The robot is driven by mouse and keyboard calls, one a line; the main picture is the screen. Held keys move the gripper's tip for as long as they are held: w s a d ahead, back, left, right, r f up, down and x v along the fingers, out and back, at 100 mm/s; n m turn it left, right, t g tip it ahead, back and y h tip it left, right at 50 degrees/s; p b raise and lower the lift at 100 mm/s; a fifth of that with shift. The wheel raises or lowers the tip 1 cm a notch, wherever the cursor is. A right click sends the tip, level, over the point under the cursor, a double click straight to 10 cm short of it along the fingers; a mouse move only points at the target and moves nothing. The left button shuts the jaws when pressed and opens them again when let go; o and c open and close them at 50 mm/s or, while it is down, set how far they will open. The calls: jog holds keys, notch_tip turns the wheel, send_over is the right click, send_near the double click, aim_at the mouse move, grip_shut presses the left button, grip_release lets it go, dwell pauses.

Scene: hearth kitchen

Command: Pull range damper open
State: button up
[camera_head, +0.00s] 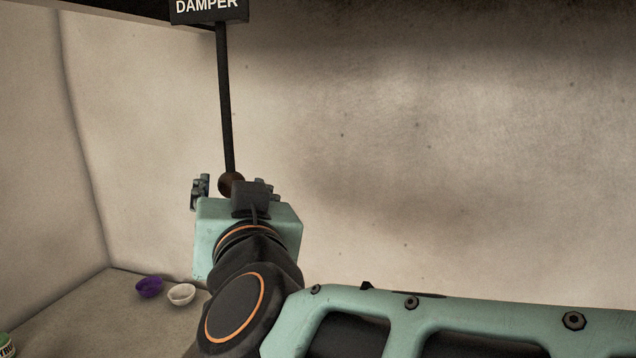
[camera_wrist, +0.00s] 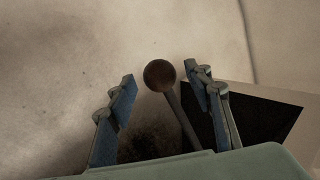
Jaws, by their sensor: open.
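The damper pull is a thin dark rod (camera_head: 226,100) hanging from a black box labelled DAMPER (camera_head: 208,10) in the head view. A round brown knob (camera_head: 231,184) is at its lower end, partly hidden by my gripper. In the wrist view the knob (camera_wrist: 159,75) and rod (camera_wrist: 181,117) lie between the two blue-padded fingers of my gripper (camera_wrist: 160,84). The fingers are open, with a gap showing on each side of the knob. In the head view my gripper (camera_head: 231,190) is at the knob's height.
A purple bowl (camera_head: 149,287) and a white bowl (camera_head: 181,294) sit on the surface at lower left. A green labelled container (camera_head: 6,346) is cut off at the left edge. A stained plaster wall (camera_head: 440,160) stands behind. The space right of the rod is clear.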

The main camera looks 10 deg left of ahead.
jog(key=shift+x, duration=1.3)
grip_shut()
jog(key=shift+f, duration=0.1)
